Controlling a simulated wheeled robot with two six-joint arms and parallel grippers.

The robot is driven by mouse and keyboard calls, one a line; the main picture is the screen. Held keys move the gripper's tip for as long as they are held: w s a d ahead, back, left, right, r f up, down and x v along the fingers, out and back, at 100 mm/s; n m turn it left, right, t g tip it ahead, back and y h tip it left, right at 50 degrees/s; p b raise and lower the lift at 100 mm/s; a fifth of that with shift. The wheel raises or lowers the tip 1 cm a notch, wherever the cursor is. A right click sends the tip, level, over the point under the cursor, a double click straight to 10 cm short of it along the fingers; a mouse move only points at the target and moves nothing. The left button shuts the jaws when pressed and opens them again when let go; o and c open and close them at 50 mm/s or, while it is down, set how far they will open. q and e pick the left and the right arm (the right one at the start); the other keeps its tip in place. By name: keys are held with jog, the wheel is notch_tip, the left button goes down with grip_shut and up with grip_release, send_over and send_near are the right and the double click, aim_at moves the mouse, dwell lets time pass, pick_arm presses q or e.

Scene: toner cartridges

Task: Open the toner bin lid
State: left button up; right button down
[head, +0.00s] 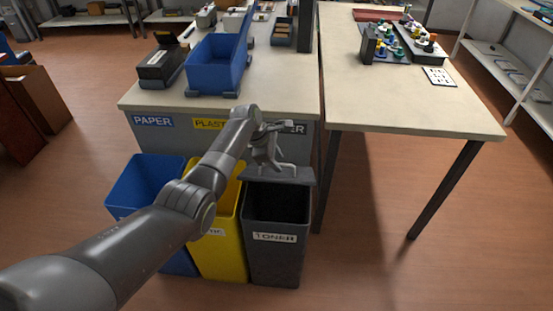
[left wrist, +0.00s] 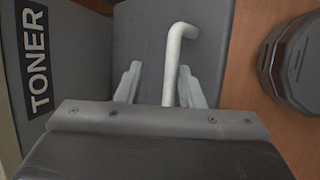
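The toner bin (head: 275,225) is dark grey with a TONER label on its front. Its opening shows, dark inside. The grey lid (head: 302,176) is raised at the back of the bin; its exact tilt is hard to tell. My left gripper (head: 272,155) is at the lid, over the back of the bin. In the left wrist view, a pale bent handle (left wrist: 174,65) stands out from a grey panel between the two fingers. The fingers are apart, with a gap on the handle's left; touch on its right is unclear. My right gripper is not in view.
A yellow bin (head: 222,262) and a blue bin (head: 140,185) stand left of the toner bin. A table (head: 160,99) with labelled front rises behind them and carries a blue tray (head: 215,75). Another table (head: 420,110) stands to the right. Floor in front is clear.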

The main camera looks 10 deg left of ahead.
pick_arm(q)
jog(key=shift+r, duration=0.25)
jog(key=shift+r, duration=0.3)
jog(key=p+v, duration=0.2)
jog(key=v, duration=1.4)
jog(key=shift+s+a+r, duration=0.15)
jog(key=shift+a+r, duration=0.05)
jog(key=shift+r, duration=0.1)
jog(key=shift+f, duration=0.1)
